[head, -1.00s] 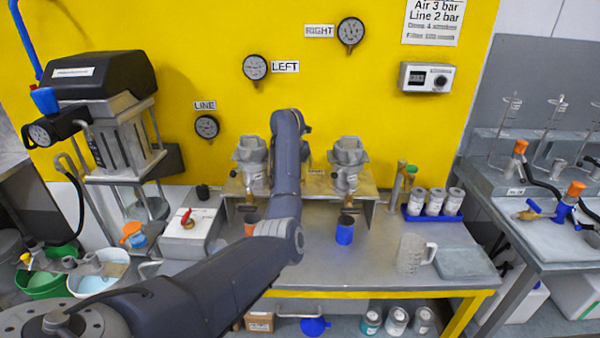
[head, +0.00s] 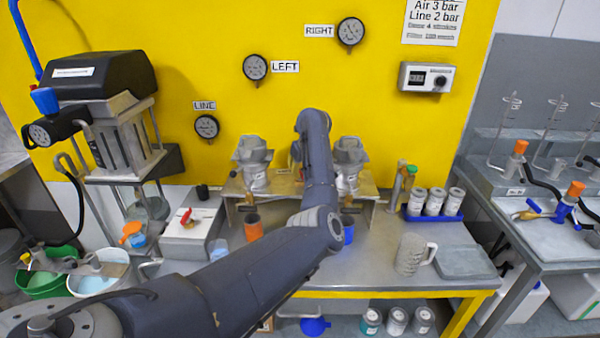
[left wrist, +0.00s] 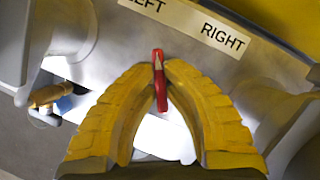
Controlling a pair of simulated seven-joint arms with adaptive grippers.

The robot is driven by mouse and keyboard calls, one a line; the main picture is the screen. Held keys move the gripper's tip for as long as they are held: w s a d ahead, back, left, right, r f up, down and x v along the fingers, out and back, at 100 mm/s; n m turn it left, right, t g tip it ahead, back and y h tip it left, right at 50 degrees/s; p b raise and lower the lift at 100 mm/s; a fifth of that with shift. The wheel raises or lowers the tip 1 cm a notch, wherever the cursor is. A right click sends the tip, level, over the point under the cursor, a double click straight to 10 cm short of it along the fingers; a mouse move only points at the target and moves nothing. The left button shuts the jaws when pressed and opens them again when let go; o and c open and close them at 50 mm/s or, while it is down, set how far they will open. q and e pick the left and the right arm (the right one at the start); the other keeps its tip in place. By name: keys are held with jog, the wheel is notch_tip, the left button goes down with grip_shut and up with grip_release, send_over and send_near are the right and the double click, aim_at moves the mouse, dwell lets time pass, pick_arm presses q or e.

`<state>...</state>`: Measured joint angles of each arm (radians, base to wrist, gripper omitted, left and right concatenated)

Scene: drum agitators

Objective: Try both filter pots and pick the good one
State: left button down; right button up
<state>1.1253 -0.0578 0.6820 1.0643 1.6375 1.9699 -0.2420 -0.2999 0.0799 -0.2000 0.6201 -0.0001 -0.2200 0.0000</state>
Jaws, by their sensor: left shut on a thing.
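Two grey filter pots stand on the metal stand at the yellow wall: the left pot (head: 253,165) and the right pot (head: 348,165), the latter partly behind my left arm. My left gripper (left wrist: 160,75) has yellow ribbed fingers, shut on a small red lever (left wrist: 160,95) at a plate labelled LEFT and RIGHT (left wrist: 200,28). In the head view my arm hides the fingertips, between the pots. An orange cup (head: 253,228) stands below the left pot. A blue cup (head: 348,232) below the right pot is partly hidden. My right gripper is not in view.
Wall gauges marked LEFT (head: 255,67), RIGHT (head: 351,31) and LINE (head: 206,126) have needles too small to read. A white box with a red handle (head: 187,218) stands left. A mug (head: 409,255) and a blue tray (head: 431,216) of cans are right.

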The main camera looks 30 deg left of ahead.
pick_arm(q)
jog(key=shift+n+g, duration=0.6)
jog(key=shift+n, duration=0.9)
jog(key=shift+f, duration=0.1)
jog(key=c, duration=1.5)
grip_release()
jog(key=shift+o, duration=0.2)
jog(key=v, duration=1.2)
jog(key=shift+d, duration=0.2)
